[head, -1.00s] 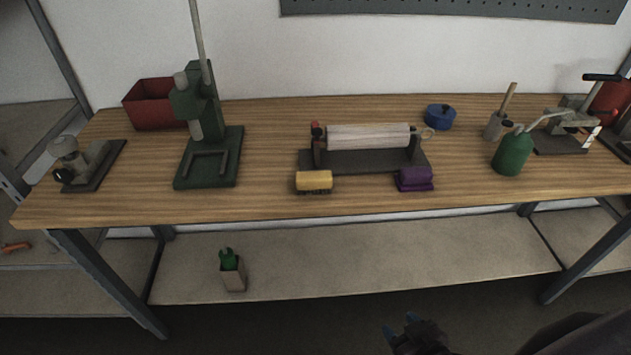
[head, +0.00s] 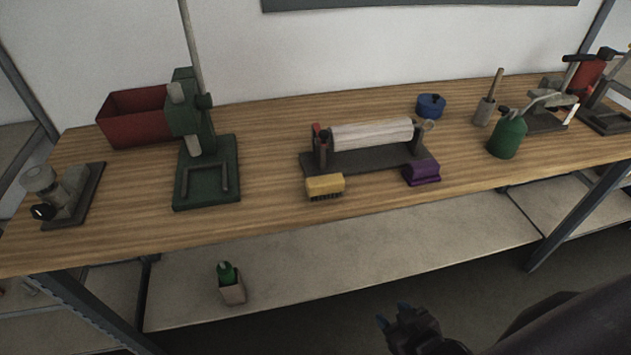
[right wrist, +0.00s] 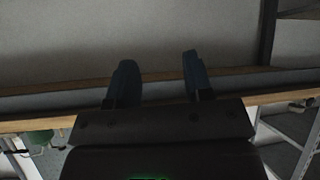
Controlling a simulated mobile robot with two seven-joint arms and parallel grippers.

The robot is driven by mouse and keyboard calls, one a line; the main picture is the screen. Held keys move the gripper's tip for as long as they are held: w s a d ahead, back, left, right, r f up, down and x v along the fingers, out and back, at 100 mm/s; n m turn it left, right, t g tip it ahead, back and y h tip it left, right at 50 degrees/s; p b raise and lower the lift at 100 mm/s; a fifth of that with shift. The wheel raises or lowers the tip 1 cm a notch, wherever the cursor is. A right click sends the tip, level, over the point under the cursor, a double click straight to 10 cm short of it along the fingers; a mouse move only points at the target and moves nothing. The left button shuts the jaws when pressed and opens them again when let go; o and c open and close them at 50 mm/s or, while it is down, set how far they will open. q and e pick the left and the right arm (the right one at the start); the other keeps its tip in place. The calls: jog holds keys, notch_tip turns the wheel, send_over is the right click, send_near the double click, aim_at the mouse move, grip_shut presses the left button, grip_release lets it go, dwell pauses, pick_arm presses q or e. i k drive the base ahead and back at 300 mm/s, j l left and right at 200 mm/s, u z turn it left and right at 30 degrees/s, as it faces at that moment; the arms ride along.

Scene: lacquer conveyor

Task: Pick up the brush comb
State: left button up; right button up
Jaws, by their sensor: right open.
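The brush comb looks to be the small yellow block with dark bristles under it (head: 325,186). It lies on the wooden bench near its front edge, in front of the white roller. My right gripper (head: 393,313) is low in front of the bench, well short of the brush. In the right wrist view its two blue fingers (right wrist: 157,84) stand apart with nothing between them, facing the bench edge. The brush cannot be made out in the right wrist view. My left gripper is not in view.
A purple block (head: 422,173) sits right of the brush. Behind is the roller stand (head: 372,135). A green press (head: 205,165) stands to the left, a green bottle (head: 507,138) to the right. The bench's lower shelf (head: 380,265) holds a small box (head: 231,288).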

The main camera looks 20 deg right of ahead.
aim_at(331, 183)
jog(key=i+j+z, duration=0.15)
jog(key=j, duration=0.25)
jog(key=i+j+z, duration=0.15)
jog(key=j, duration=0.2)
jog(key=j+z, duration=0.15)
jog(key=j, duration=0.25)
jog(key=i, duration=0.05)
